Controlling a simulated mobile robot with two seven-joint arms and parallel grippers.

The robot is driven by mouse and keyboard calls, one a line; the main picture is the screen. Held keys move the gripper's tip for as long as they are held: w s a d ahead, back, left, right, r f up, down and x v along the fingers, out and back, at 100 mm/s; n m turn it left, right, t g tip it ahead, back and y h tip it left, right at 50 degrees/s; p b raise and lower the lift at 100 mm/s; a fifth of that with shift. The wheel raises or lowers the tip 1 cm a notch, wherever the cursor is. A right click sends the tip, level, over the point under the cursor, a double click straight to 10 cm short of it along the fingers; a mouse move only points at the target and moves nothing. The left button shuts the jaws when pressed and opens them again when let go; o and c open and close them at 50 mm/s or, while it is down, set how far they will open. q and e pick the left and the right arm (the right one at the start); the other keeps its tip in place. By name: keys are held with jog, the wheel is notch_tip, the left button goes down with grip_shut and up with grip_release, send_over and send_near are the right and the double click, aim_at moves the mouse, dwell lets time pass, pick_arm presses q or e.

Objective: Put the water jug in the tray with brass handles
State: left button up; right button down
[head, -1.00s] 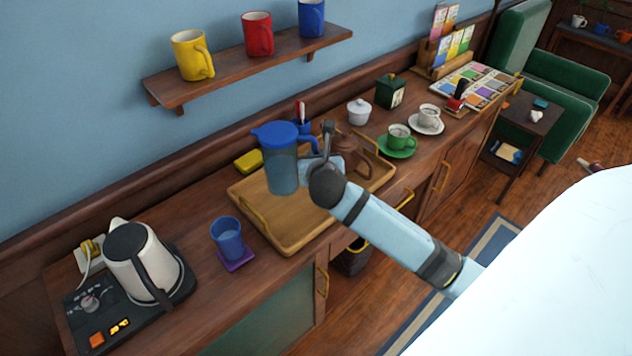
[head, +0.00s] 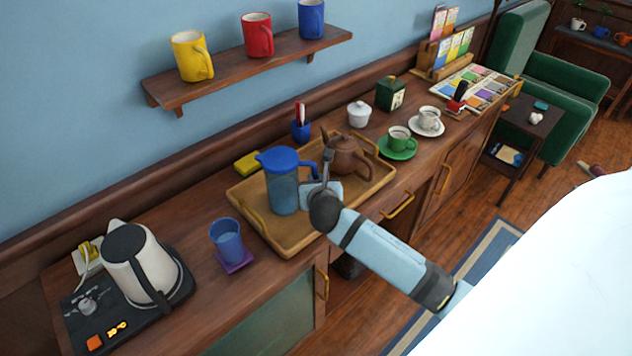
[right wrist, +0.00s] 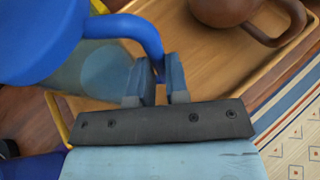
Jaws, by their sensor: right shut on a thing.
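The water jug (head: 284,188) has a blue lid and handle and a clear bluish body. It is upright over the left part of the wooden tray with brass handles (head: 291,245), low enough that I cannot tell whether its base touches the tray floor. My right gripper (head: 318,182) is shut on the jug's handle from the right side. In the right wrist view the fingers (right wrist: 156,82) close around the blue handle (right wrist: 140,30), beside the jug's lid (right wrist: 40,35). My left gripper is not in view.
A brown teapot (head: 347,156) stands in the tray's right part, close to my gripper. A blue cup (head: 228,243) on a purple coaster and a kettle (head: 142,262) stand to the left. A yellow sponge (head: 247,162) and a blue pen cup (head: 301,131) are behind the tray.

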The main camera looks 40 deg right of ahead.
jog(key=c, duration=1.1)
grip_release()
jog(key=shift+r, duration=0.1)
jog(key=v, duration=1.2)
jog(key=shift+s+a+f+m+g+y, duration=0.15)
jog(key=shift+s+a+f+m+y, duration=2)
jog(key=shift+m, duration=2.4)
jog(key=shift+s+a+f+m+g+y, duration=0.1)
jog(key=shift+s+a+f+m+y, duration=1)
jog(key=shift+s+a+f+m, duration=2.15)
jog(key=shift+s+a+f+m+g+y, duration=0.15)
jog(key=shift+s+a+f+m+y, duration=1.3)
jog(key=shift+f+m, duration=3.3)
